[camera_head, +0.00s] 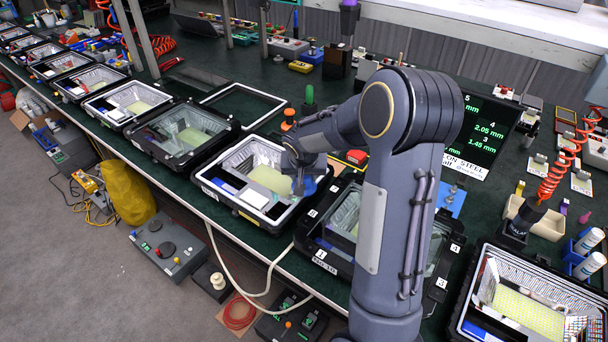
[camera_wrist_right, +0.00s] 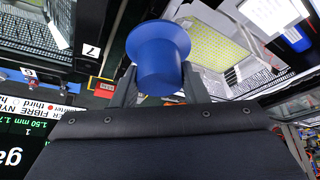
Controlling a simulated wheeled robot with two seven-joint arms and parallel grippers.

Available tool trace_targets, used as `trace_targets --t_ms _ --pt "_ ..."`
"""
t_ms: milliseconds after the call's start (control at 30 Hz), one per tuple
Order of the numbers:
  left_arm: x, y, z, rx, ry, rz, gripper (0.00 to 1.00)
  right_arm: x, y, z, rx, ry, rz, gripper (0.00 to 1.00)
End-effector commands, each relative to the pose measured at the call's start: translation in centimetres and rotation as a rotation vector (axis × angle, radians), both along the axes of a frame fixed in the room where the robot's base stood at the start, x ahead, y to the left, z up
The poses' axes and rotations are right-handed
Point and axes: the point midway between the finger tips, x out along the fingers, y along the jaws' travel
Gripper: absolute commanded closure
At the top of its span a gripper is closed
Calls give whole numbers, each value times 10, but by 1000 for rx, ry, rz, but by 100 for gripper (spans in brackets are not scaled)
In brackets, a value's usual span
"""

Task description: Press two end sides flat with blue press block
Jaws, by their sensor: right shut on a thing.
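My right gripper (camera_head: 300,176) is over the right side of a white-rimmed floodlight housing (camera_head: 203,181) in the head view. In the right wrist view, my right gripper (camera_wrist_right: 160,88) is shut on the blue press block (camera_wrist_right: 158,52), which has a round, flared end. In the head view the block is mostly hidden by the gripper and arm. A yellow-green panel (camera_head: 268,179) lies inside the housing, and a gridded panel also shows behind the block in the wrist view (camera_wrist_right: 222,46). I cannot tell whether the block touches an end side. My left gripper is not in view.
A dark-framed housing (camera_head: 182,133) stands to the left, and a numbered dark frame (camera_head: 318,258) is close on the right. An empty white frame (camera_head: 243,104) lies behind. Several more housings line the bench. A black display board (camera_head: 487,133) stands at the right.

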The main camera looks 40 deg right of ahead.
Motion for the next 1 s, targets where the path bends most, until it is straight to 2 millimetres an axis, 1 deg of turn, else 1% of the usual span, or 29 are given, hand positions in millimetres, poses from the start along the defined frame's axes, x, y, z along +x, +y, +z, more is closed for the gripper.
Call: trace_targets --t_ms 300,600,1000 --pt "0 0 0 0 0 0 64 0 0 1 0 -1 0 92" --pt "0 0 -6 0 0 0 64 0 0 0 -1 -2 1 92" --pt "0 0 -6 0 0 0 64 0 0 0 0 -1 0 92"
